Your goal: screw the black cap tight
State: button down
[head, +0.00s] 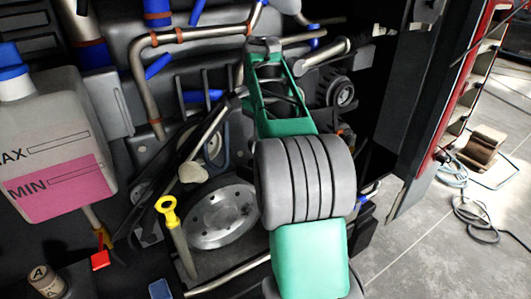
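A black round part with a ribbed rim and a lighter centre (342,92) shows in the head view, right of the upper part of my arm. It looks like the black cap, but I cannot be sure, nor tell how far it is screwed on. My grey and green arm (308,180) reaches from the bottom up into the engine bay and covers the middle of the view. I cannot make out the fingers of my gripper. Whether it touches the cap does not show.
A tank with pink fluid and a blue cap (14,70) stands at left. A yellow-handled dipstick (168,212) and a metal disc (222,214) lie left of my arm. Metal pipes (135,80) crowd the bay. Right of the dark frame is open tiled floor (405,245) with a cable (480,220).

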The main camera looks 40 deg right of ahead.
jog(key=c, duration=1.6)
grip_release()
jog(key=shift+w+a, duration=0.1)
jog(key=shift+a, duration=0.3)
jog(key=shift+o, duration=1.4)
jog(key=shift+d, duration=0.3)
jog(key=o, duration=0.4)
jog(key=shift+r, duration=0.15)
notch_tip(320, 180, up, 10)
jog(key=p, duration=1)
